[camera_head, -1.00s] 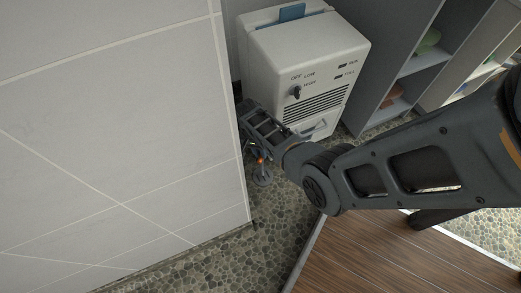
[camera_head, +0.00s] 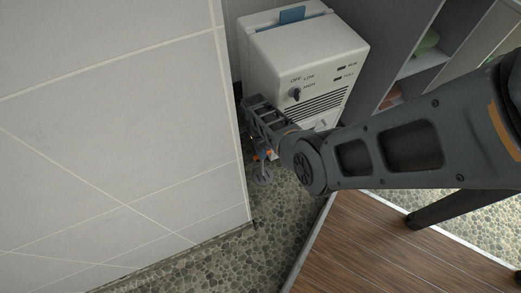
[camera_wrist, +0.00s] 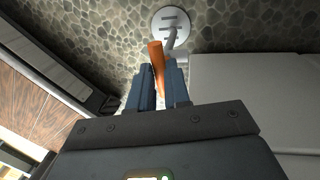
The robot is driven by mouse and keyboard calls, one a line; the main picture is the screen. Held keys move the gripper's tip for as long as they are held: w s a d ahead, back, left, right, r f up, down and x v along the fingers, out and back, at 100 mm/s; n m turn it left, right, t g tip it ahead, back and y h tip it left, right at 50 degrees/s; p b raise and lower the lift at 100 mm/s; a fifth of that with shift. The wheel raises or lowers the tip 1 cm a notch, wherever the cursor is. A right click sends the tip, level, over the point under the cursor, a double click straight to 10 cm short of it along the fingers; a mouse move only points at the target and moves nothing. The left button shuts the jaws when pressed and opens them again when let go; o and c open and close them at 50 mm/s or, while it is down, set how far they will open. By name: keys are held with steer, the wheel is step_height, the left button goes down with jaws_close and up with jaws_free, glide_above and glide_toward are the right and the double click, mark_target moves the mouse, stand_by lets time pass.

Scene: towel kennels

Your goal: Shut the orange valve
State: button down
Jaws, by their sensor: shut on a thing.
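The orange valve handle (camera_wrist: 157,58) stands between my gripper's fingers in the wrist view, with its rounded end sticking out past them. My gripper (camera_wrist: 160,78) is shut on this handle. A grey pipe runs from beside it to a round floor plate (camera_wrist: 171,20). In the head view, a small piece of the orange handle (camera_head: 269,155) shows just below my gripper (camera_head: 257,143), low beside the tiled wall. The fingertips and most of the valve body are hidden there by my wrist.
A white appliance (camera_head: 306,62) with a knob and vents stands just behind my gripper. A tiled wall (camera_head: 115,130) closes off the left. A grey shelf (camera_head: 421,64) stands at the back right. Wooden slats (camera_head: 370,245) lie at the lower right, with pebbled floor (camera_head: 215,262) between.

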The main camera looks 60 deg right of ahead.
steer(key=shift+m, duration=0.3)
stand_by(0.4)
steer(key=c, duration=1.1)
jaws_free()
step_height(320, 180, up, 8)
steer(key=w+p, duration=0.1)
steer(key=p, duration=0.3)
steer(key=shift+d+f, duration=0.2)
steer(key=shift+d, duration=0.25)
steer(key=shift+w, duration=0.1)
